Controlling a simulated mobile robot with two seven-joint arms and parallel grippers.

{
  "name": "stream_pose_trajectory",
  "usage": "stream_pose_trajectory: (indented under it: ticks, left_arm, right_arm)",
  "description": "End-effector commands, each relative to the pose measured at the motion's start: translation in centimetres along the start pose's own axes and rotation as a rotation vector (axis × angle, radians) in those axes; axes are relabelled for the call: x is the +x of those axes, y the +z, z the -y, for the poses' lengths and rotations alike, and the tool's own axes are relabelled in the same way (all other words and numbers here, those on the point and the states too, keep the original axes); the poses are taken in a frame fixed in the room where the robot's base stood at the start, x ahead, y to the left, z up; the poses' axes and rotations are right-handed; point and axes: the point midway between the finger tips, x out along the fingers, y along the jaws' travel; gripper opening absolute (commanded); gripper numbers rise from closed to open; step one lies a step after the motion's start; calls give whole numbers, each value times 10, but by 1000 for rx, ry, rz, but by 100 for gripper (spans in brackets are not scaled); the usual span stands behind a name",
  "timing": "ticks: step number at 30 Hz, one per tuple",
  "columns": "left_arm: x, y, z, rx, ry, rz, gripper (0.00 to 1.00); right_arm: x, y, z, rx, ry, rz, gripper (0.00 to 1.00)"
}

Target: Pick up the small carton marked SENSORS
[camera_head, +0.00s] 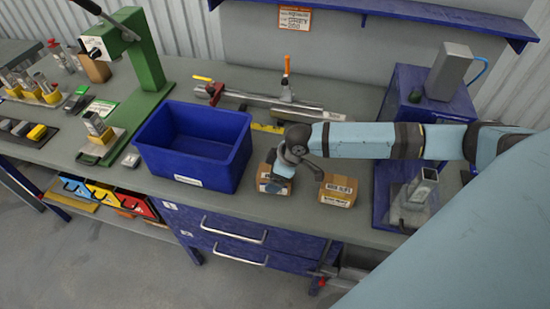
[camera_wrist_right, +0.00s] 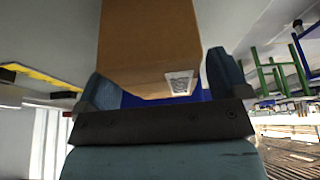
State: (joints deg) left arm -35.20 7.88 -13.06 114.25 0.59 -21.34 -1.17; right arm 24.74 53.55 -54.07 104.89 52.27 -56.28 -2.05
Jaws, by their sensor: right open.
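Two small brown cartons stand near the table's front edge. The left carton (camera_head: 268,188) is partly covered by my right gripper (camera_head: 290,175). The right carton (camera_head: 338,191) stands clear of it, with dark print on its face. I cannot read SENSORS for certain on either. In the right wrist view, a brown carton (camera_wrist_right: 150,45) with a small pale label stands between the two fingers of my right gripper (camera_wrist_right: 165,82). The fingers are open, with a gap at least on the right side. My left gripper is not in view.
A blue bin (camera_head: 195,145) stands just left of the cartons. Behind them lie a long metal bar and tools (camera_head: 275,103). A blue stand with a metal block (camera_head: 452,72) is at right, and a metal fixture (camera_head: 415,195) is nearer. A green press (camera_head: 145,55) stands at left.

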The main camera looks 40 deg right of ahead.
Motion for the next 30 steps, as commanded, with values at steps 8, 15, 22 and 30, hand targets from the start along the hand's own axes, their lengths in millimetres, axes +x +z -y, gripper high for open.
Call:
stream_pose_trajectory:
  ticks: [8,15,22,30]
  left_arm:
    - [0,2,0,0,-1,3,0]
    - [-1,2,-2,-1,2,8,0]
    - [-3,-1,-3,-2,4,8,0]
    - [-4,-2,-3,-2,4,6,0]
  right_arm:
    - [3,0,0,0,0,-1,94]
    - [3,0,0,0,0,0,94]
    - [6,1,0,0,-1,-1,94]
    - [7,2,0,0,0,-1,94]
